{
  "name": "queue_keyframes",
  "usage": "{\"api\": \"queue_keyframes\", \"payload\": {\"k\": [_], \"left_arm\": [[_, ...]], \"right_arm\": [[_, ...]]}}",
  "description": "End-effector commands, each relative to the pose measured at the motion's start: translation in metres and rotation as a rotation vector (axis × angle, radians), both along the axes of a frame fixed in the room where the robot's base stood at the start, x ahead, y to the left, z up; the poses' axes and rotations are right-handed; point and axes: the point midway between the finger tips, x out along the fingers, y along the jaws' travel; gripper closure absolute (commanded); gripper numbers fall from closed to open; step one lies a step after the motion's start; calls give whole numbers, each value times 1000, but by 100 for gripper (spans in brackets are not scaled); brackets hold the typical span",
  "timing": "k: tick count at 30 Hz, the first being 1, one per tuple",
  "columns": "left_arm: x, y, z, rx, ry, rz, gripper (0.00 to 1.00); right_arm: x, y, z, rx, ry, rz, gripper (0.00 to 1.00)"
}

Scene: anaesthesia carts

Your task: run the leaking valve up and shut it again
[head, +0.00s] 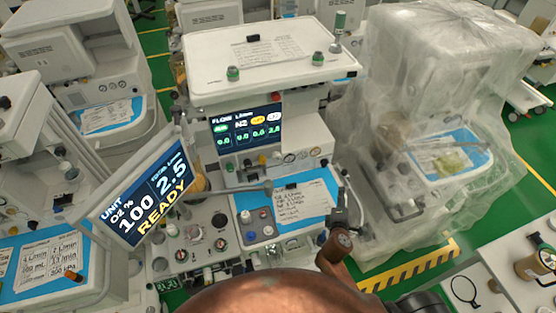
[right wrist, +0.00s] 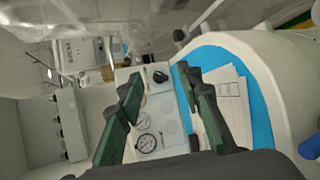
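The central anaesthesia cart (head: 262,80) carries a flow screen (head: 246,130) with several readings, some of them above zero. Small knobs (head: 230,167) sit in a row under the screen. I cannot tell which one is the leaking valve. My right gripper (head: 341,197) is over the right edge of this cart's worktop, right of the blue mat. In the right wrist view its two green-padded fingers (right wrist: 160,112) are apart with nothing held between them. Beyond them is a pale panel with a black knob (right wrist: 160,76) and round gauges (right wrist: 147,143). My left gripper is not in view.
A tilted screen (head: 145,193) reading READY stands at the left front. The blue mat (head: 318,190) holds papers. A plastic-covered cart (head: 440,90) stands close on the right. Green floor with a striped strip (head: 420,262) shows between the carts.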

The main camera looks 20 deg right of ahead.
Motion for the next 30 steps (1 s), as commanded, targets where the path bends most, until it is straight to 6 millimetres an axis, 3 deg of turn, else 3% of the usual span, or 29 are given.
{"api": "queue_keyframes", "payload": {"k": [1,3,6,9,12,18,30], "left_arm": [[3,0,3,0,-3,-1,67],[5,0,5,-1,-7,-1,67],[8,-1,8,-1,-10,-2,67],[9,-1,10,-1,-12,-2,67],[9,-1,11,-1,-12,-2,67],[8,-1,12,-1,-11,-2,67],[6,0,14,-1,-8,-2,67]], "right_arm": [[27,19,23,-178,-8,110,67],[59,52,49,-451,-11,264,67],[90,106,70,-807,-2,451,67],[108,151,74,-1089,13,589,67],[117,181,70,-1282,27,681,67],[129,202,66,-1418,37,739,67],[187,204,66,-1415,36,738,67]]}}
